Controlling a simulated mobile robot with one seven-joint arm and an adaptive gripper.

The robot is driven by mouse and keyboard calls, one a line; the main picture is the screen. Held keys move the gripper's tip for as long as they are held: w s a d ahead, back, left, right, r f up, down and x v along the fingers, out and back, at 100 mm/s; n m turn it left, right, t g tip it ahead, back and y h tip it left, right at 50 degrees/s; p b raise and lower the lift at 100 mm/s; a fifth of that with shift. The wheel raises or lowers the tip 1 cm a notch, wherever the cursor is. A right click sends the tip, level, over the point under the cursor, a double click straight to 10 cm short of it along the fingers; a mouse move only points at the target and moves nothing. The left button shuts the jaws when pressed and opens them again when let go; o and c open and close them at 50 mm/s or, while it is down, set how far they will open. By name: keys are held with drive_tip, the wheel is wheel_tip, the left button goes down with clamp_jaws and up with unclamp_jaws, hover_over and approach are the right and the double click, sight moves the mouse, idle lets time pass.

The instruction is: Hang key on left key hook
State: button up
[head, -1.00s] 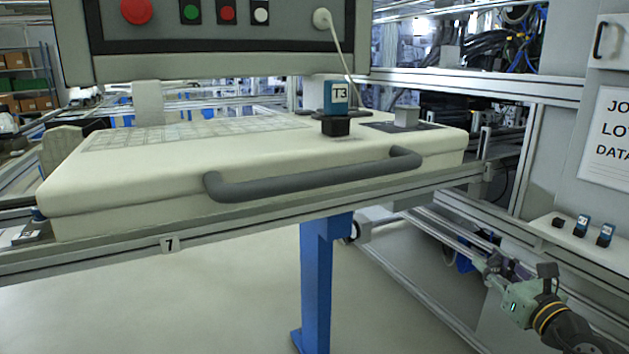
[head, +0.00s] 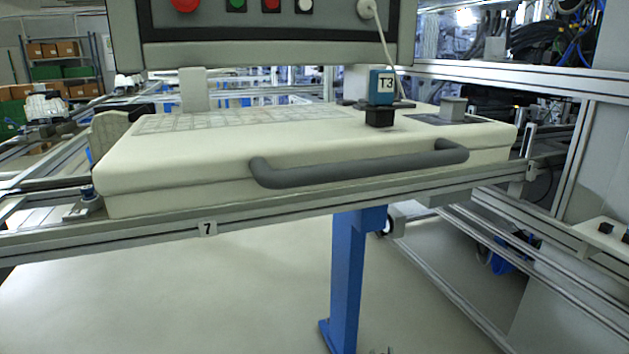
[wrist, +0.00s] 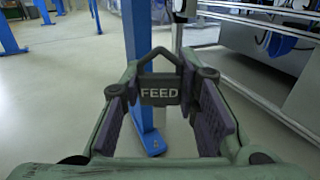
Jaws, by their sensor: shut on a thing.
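In the wrist view, a dark tag marked FEED (wrist: 160,94) with an angular loop on top appears to be the key. My gripper (wrist: 160,101) is shut on it, with the tag between the two fingertips and the loop standing up above them. The tag is in the air in front of a blue post. No key hook can be made out in either view.
A cream console (head: 190,163) with a grey handle (head: 360,164) stands on a metal rail. A blue T3 block (head: 382,86) stands on it. A blue post (head: 346,275) is below. Open floor (head: 170,295) lies at lower left.

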drive_tip(key=s+a+f, duration=0.2)
drive_tip(key=a+f, duration=0.4)
drive_tip(key=a, duration=0.2)
drive_tip(key=s+a+f+n+y, duration=0.1)
drive_tip(key=s+a+f, duration=0.1)
drive_tip(key=a+f, duration=0.4)
drive_tip(key=a, duration=0.3)
drive_tip(key=shift+a+f+y, duration=0.2)
drive_tip(key=shift+a+y, duration=0.05)
drive_tip(key=shift+y, duration=0.05)
drive_tip(key=shift+d, duration=0.1)
